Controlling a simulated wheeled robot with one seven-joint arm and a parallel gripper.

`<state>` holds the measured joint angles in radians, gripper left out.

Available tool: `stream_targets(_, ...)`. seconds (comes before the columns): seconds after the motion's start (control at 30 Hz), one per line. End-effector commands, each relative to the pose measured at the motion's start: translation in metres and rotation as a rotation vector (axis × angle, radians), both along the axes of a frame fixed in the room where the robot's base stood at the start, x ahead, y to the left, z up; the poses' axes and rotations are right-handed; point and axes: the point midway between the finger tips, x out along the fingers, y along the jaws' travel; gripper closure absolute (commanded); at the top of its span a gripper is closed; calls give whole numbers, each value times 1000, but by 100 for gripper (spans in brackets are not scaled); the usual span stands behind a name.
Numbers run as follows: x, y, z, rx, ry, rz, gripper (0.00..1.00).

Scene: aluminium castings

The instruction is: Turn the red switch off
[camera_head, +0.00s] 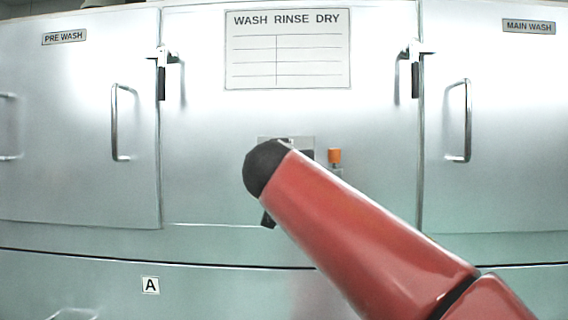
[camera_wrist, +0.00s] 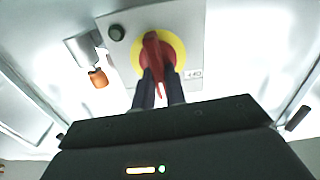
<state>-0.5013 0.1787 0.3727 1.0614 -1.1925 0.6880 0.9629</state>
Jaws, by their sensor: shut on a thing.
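The red switch (camera_wrist: 151,48) is a narrow red handle on a round yellow disc (camera_wrist: 176,48), mounted on a grey plate (camera_wrist: 197,22). In the wrist view its handle runs nearly up and down the picture. My gripper (camera_wrist: 160,82) is at the handle, with its two dark fingers shut on the handle's lower end. In the head view my red arm hides the switch and most of my gripper; only the top of the plate (camera_head: 275,139) shows.
An orange knob (camera_wrist: 98,79) on a grey fitting stands out beside the plate, also seen in the head view (camera_head: 334,156). A dark round button (camera_wrist: 116,32) is on the plate. Doors with bar handles (camera_head: 118,122) (camera_head: 464,120) flank the middle panel.

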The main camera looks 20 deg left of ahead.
Motion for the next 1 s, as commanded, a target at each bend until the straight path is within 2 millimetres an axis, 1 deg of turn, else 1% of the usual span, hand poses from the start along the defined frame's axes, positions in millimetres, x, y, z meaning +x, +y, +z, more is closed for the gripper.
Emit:
stream_targets(0.27,-1,3,1,-178,-43,1,100)
stream_targets(1.0,-2,9,-4,-862,-206,2,100)
